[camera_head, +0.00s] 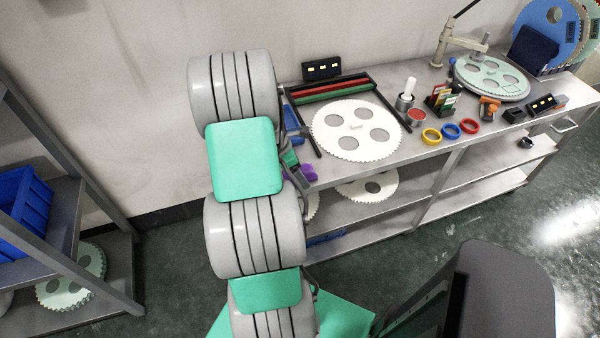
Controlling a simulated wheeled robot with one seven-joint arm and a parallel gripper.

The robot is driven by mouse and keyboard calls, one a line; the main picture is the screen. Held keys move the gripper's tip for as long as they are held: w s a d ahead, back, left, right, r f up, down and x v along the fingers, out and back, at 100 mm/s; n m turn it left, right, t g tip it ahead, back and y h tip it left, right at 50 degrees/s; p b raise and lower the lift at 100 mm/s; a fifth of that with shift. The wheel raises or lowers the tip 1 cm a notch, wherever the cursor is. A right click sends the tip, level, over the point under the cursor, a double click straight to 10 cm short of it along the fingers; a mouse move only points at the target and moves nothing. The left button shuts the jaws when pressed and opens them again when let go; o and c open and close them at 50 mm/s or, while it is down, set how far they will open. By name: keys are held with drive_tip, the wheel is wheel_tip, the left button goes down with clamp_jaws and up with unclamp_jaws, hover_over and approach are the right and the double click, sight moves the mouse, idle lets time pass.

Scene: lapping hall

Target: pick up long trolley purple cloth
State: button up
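My arm rises through the middle of the view and hides much of its own end. My gripper (297,168) shows only in part, beside the arm at the left end of the long steel trolley (325,182). A small purple cloth (309,172) shows right at the gripper, by the trolley's near left corner. The gripper's fingers and the cloth overlap in this view. I cannot tell whether the fingers are open, or shut on the cloth.
On the trolley top are a white toothed disc (356,119) in a dark frame, a red tin (417,116), several coloured rings and a pale green disc (491,79). A shelf rack (62,225) with a blue bin (28,205) stands at the left.

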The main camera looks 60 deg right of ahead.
drive_tip(key=shift+c, duration=0.6)
drive_tip(key=c, duration=1.5)
drive_tip(key=r, duration=0.3)
drive_tip(key=a+r+b, duration=0.1)
drive_tip(key=r, duration=0.1)
drive_tip(key=shift+s+r, duration=0.1)
drive_tip(key=shift+s, duration=0.15)
drive_tip(key=s+a+r, duration=0.6)
drive_tip(key=a+r, duration=0.2)
drive_tip(key=a, duration=0.3)
drive_tip(key=shift+s+r, duration=0.2)
drive_tip(key=shift+s, duration=0.15)
